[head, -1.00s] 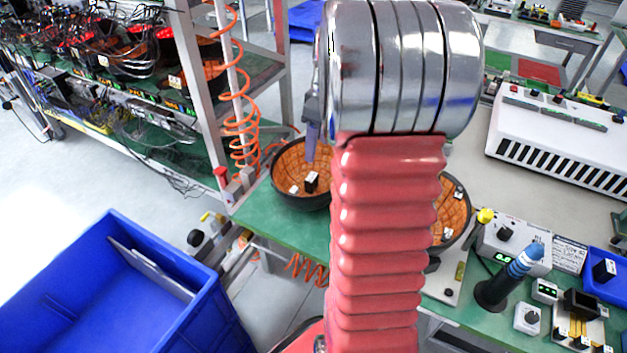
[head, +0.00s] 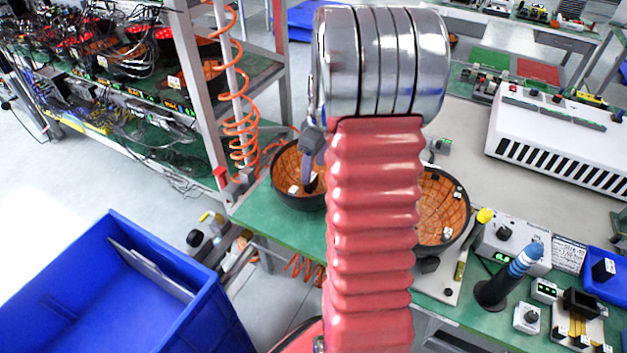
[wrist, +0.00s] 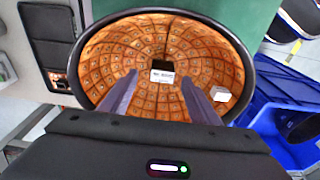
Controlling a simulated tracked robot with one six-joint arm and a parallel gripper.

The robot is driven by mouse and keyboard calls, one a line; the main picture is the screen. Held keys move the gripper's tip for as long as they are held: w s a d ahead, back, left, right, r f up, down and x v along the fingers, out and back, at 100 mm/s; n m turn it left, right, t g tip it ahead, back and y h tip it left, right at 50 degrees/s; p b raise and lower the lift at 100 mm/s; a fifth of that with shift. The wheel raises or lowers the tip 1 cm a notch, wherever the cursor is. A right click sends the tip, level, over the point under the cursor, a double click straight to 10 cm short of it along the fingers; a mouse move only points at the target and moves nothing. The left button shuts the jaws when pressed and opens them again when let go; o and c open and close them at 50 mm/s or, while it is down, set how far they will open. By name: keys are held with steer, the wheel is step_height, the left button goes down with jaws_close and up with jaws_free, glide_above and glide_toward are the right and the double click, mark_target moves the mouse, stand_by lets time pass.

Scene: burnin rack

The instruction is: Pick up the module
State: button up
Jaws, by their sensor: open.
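A small black module with a white label (wrist: 162,72) sits inside an orange-lined black bowl (wrist: 98,38), close to the middle of its floor in the wrist view. In the head view the bowl (head: 283,165) stands on the green bench left of my arm. There the module is partly hidden by a finger. My gripper (wrist: 160,98) is open and empty, and its two fingers reach into the bowl. In the wrist view the module shows between and beyond the fingertips. I cannot tell the exact gap between fingers and module. A small white block (wrist: 221,94) lies right of the right finger.
A second orange-lined bowl (head: 440,210) stands right of my arm, with small pieces in it. A blue bin (head: 110,290) is at the lower left. A shelf rack with an orange coiled hose (head: 238,125) rises behind left. Instruments (head: 510,245) crowd the right bench.

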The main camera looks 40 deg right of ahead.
steer(key=shift+w+a+f, duration=0.1)
steer(key=shift+w+f, duration=0.05)
steer(key=shift+f, duration=0.7)
steer(key=shift+w+a+f, duration=0.1)
steer(key=shift+w+f, duration=0.05)
steer(key=shift+f, duration=0.7)
steer(key=shift+w+a+f, duration=0.1)
steer(key=shift+w+f, duration=0.05)
steer(key=shift+f, duration=0.7)
steer(key=c, duration=1.1)
steer(key=shift+r, duration=0.1)
steer(key=shift+c, duration=0.2)
step_height(320, 180, up, 10)
steer(key=shift+f, duration=0.1)
